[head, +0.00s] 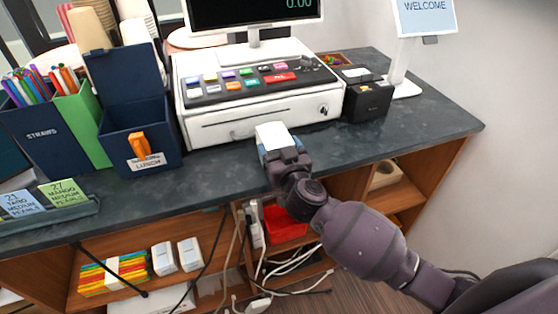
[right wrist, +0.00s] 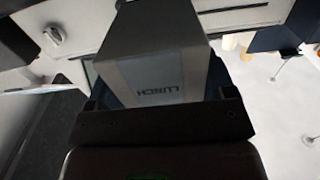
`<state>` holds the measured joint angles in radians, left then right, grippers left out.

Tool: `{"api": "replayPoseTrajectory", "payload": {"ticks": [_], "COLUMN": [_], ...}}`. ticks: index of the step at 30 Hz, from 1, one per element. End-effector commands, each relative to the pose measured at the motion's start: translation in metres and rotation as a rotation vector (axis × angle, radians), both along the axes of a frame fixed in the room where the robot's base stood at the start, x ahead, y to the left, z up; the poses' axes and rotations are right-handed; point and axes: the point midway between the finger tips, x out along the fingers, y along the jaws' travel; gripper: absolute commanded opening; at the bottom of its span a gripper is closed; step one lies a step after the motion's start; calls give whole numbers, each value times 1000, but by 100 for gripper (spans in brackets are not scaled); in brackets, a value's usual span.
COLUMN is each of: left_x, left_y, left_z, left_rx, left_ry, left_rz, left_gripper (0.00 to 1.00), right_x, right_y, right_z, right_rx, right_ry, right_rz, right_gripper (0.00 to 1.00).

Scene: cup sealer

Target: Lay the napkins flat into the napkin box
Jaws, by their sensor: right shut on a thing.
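My right gripper (head: 284,158) is shut on a white napkin pack (head: 272,133), above the counter just in front of the cash drawer. In the right wrist view the napkin pack (right wrist: 160,60) fills the middle, with the word LUNCH upside down on its band. The napkin box (head: 140,118) is dark blue with its lid raised at the back. It stands left of the held pack, with a LUNCH label and an orange piece on its front. The box's floor is hidden. My left gripper is not in view.
The cash register (head: 262,95) stands behind the held pack, with a black card device (head: 366,97) to its right. A green holder (head: 82,130) and a straw box (head: 45,125) stand left of the napkin box. White packs (head: 190,254) lie on the shelf below. Some counter front is bare.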

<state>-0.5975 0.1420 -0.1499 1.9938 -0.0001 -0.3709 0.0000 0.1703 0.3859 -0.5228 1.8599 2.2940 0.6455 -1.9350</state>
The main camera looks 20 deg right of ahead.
Motion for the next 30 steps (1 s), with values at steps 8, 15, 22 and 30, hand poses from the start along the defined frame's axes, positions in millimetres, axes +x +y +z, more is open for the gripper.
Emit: {"api": "replayPoseTrajectory", "payload": {"ticks": [8, 15, 22, 30], "left_x": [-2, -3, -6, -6], "left_y": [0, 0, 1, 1], "left_z": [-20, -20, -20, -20], "left_rx": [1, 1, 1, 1], "left_ry": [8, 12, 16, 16], "left_rz": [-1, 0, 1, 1], "left_gripper": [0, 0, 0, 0], "right_x": [0, 0, 0, 0], "right_y": [0, 0, 0, 0], "right_z": [-36, -34, -38, -38], "right_rx": [1, 0, 1, 1], "right_ry": [3, 1, 2, 2], "right_rz": [-1, -1, 0, -1], "right_gripper": [50, 50, 87, 100]}}
